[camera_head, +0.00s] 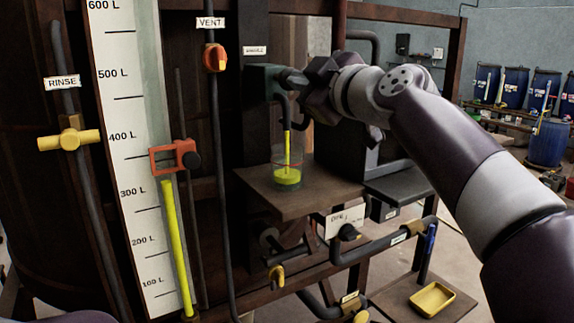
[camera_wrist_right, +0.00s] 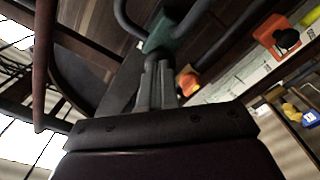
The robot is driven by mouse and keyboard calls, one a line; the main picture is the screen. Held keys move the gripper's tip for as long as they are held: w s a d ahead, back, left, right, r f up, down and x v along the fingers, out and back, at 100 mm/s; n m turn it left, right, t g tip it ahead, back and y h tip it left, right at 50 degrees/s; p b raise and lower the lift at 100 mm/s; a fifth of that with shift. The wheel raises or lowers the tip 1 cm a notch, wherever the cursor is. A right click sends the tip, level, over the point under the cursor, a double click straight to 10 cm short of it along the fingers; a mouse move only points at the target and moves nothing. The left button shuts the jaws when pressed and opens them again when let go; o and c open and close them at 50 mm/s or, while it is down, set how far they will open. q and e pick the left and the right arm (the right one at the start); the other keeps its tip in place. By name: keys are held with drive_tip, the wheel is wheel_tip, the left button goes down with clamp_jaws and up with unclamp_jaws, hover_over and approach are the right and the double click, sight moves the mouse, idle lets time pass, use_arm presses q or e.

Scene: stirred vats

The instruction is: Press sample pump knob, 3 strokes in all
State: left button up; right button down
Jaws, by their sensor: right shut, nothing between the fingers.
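The sample pump, a teal body (camera_head: 261,82), is on the dark post under a small label; it also shows in the right wrist view (camera_wrist_right: 160,33). My right gripper (camera_head: 304,78) is shut and empty, its fingertips (camera_wrist_right: 157,66) pointing at the pump's front and seeming to touch it. My left gripper is not in view.
The beaker stands on a brown shelf (camera_head: 250,181). A level scale (camera_head: 125,75) with an orange-red slider (camera_head: 164,159), a yellow rinse valve (camera_head: 68,139) and an orange vent knob (camera_head: 215,57) are left. Pipes (camera_head: 385,243) and a yellow tray (camera_head: 432,299) are below.

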drive_tip(key=shift+p+x, duration=0.4)
drive_tip(key=shift+x, duration=0.65)
drive_tip(key=b+v, duration=0.2)
drive_tip(key=v, duration=0.1)
drive_tip(key=shift+s+d+b, duration=0.15)
drive_tip(key=shift+s+b, duration=0.05)
drive_tip(key=shift+b, duration=0.2)
drive_tip(key=shift+w, duration=0.15)
